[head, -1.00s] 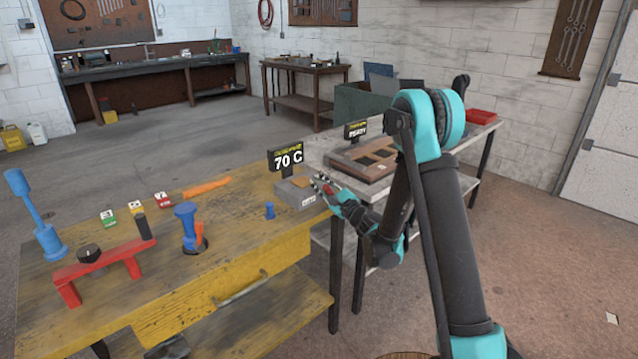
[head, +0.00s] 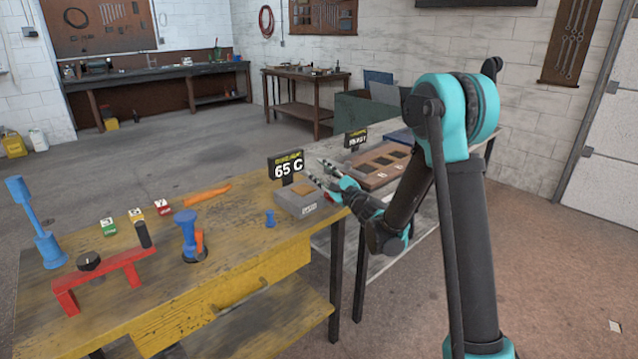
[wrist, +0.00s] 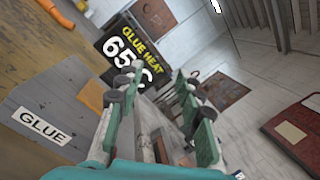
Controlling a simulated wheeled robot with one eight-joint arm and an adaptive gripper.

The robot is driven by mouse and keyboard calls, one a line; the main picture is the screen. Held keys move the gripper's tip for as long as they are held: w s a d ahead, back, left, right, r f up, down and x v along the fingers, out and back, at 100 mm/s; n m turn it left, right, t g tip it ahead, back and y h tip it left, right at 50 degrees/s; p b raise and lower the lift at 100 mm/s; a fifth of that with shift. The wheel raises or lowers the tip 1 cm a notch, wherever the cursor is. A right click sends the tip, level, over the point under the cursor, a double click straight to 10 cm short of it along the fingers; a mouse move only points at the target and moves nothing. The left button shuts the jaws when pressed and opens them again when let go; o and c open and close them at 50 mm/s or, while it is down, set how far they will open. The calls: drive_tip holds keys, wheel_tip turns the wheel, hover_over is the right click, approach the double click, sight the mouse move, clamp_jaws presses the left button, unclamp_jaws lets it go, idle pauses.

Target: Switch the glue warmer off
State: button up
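The glue warmer (head: 296,203) is a grey box with a tan patch on top, at the right end of the yellow bench. Its GLUE label shows in the wrist view on the grey box (wrist: 75,104). A black sign (head: 286,165) behind it reads 65 C; in the wrist view the sign (wrist: 128,48) reads GLUE HEAT 65 C. My gripper (head: 316,174) is beside the warmer's upper right, apart from it as far as I can tell. In the wrist view its fingers (wrist: 155,82) are spread with nothing between them. I cannot make out a switch on the warmer.
The yellow bench (head: 190,280) holds a red bracket (head: 110,278) with a black knob, blue fixtures (head: 186,235), a small blue peg (head: 270,218) and an orange tool (head: 207,195). A second table with a brown tray (head: 372,174) stands to the right.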

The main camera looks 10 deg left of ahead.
drive_tip(key=shift+r, duration=1.35)
drive_tip(key=s+d+f+n+g+h, duration=0.3)
drive_tip(key=s+d+f+n+h, duration=0.2)
drive_tip(key=s+d, duration=0.6)
drive_tip(key=s+d+f+n+g+h, duration=0.3)
drive_tip(key=s+d+f+n+h, duration=0.2)
drive_tip(key=s+d, duration=0.6)
drive_tip(key=s+d+f+n+g+h, duration=0.3)
drive_tip(key=s+d+f+n+h, duration=0.2)
drive_tip(key=s+d+f, duration=0.5)
drive_tip(key=s+d+n, duration=0.2)
drive_tip(key=d, duration=0.1)
drive_tip(key=shift+d+n+h, duration=0.25)
drive_tip(key=shift+n+h, duration=0.05)
drive_tip(key=shift+n, duration=0.1)
